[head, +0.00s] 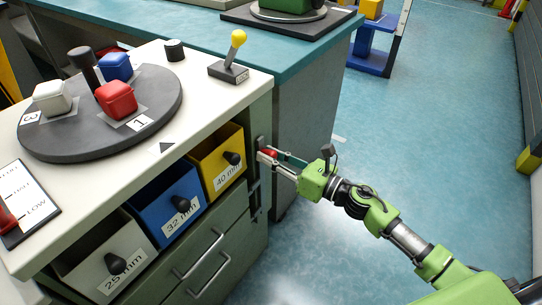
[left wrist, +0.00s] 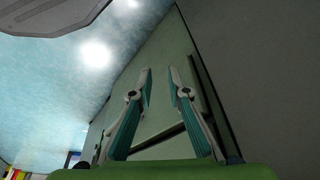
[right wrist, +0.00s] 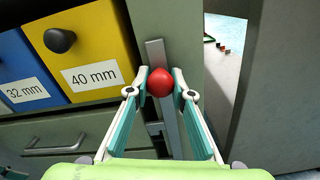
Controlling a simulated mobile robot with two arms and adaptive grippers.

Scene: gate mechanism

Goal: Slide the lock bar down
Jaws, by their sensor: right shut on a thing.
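The lock bar (right wrist: 155,55) is a narrow grey upright strip on the cabinet's right front edge, beside the yellow drawer. Its round red knob (right wrist: 160,82) sits between the fingertips of my right gripper (head: 268,157), which is shut on it. In the head view the knob (head: 271,153) is partly covered by the fingers, and the bar (head: 261,144) shows just above them. My left gripper (left wrist: 161,75) is open and empty, with its fingers pointing at a grey-green panel (left wrist: 160,45); it is not in the head view.
Yellow (head: 217,163), blue (head: 168,205) and white (head: 104,255) drawers with black knobs stand left of the bar. A turntable (head: 60,140) with coloured blocks and a yellow-knobbed lever (head: 238,45) are on the cabinet top. Blue floor (head: 430,130) is clear on the right.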

